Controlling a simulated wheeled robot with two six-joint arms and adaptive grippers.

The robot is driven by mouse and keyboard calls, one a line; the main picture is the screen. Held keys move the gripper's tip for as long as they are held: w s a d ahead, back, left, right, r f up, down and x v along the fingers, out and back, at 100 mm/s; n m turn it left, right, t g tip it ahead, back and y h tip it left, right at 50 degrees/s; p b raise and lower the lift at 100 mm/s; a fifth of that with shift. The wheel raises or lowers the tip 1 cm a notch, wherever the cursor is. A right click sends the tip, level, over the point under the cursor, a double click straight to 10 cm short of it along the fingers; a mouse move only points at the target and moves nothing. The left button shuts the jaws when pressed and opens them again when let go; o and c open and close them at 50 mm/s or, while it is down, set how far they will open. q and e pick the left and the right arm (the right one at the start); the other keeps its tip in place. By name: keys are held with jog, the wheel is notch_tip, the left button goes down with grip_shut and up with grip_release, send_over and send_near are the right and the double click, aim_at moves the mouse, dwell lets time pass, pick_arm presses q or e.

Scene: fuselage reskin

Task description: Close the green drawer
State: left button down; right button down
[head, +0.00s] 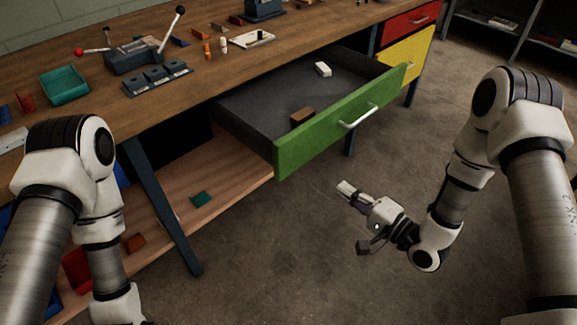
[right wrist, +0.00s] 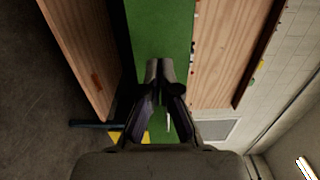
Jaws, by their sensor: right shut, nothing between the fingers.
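The green drawer (head: 340,122) is pulled far out from under the wooden workbench, with its grey interior showing. Its silver handle (head: 358,116) is on the green front. A brown block (head: 302,116) and a white block (head: 323,69) lie inside. My right gripper (head: 345,188) is shut and empty, in front of and below the drawer front, apart from it in the head view. In the right wrist view, the shut fingers (right wrist: 160,68) point at the green front (right wrist: 160,28). I cannot tell the exact gap there. My left gripper is out of view.
The workbench top (head: 215,70) carries a teal bin (head: 64,85) and a lever device (head: 140,55). A yellow drawer (head: 405,60) and a red drawer (head: 410,20) are beyond the green one. A wooden lower shelf (head: 225,180) is below. The floor in front is clear.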

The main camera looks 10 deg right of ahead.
aim_at(295, 155)
jog(key=x, duration=1.4)
